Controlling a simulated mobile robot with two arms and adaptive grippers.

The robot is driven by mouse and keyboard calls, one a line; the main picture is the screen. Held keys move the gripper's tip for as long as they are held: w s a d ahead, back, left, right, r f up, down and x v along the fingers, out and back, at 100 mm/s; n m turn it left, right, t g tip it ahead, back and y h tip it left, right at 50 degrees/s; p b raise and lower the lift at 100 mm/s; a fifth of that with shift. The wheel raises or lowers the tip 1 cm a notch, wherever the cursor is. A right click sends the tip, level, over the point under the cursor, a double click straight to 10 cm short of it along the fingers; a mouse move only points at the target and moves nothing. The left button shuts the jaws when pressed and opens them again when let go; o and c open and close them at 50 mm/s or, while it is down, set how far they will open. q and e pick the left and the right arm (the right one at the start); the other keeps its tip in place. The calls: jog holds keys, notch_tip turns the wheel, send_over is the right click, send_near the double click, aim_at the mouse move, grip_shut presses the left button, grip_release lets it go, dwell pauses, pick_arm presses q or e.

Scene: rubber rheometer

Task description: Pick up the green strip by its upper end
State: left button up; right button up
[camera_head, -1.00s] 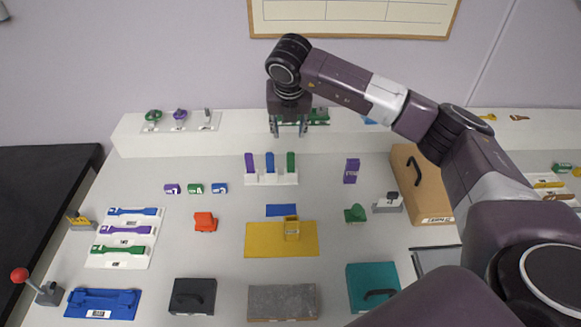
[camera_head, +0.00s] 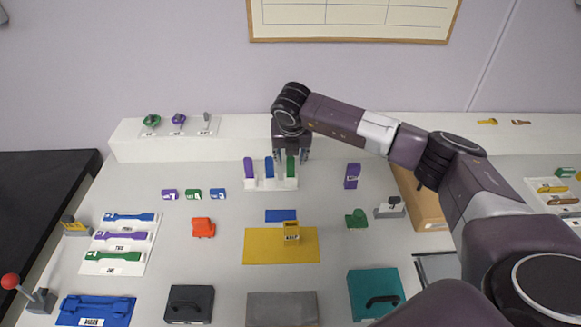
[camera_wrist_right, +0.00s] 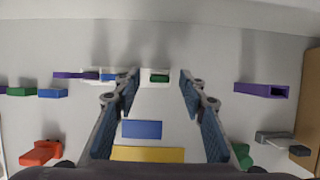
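The green strip (camera_head: 291,168) stands upright at the right end of a white holder (camera_head: 271,184), beside a blue strip (camera_head: 269,167) and a purple strip (camera_head: 249,168). My right gripper (camera_head: 291,157) points down with its fingers spread around the green strip's upper end. In the right wrist view the green strip (camera_wrist_right: 159,78) shows from above, between the two open fingers and apart from both. My left gripper is not in view.
A purple block (camera_head: 352,176) stands to the right of the holder. A yellow mat (camera_head: 270,246) with a yellow block and a blue patch (camera_head: 281,215) lie in front. A white shelf (camera_head: 236,149) runs behind. The surface around the holder is clear.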

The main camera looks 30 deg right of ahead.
jog(key=shift+x, duration=1)
grip_shut()
jog(key=shift+r, duration=0.1)
notch_tip(320, 180, up, 20)
jog(key=b, duration=0.5)
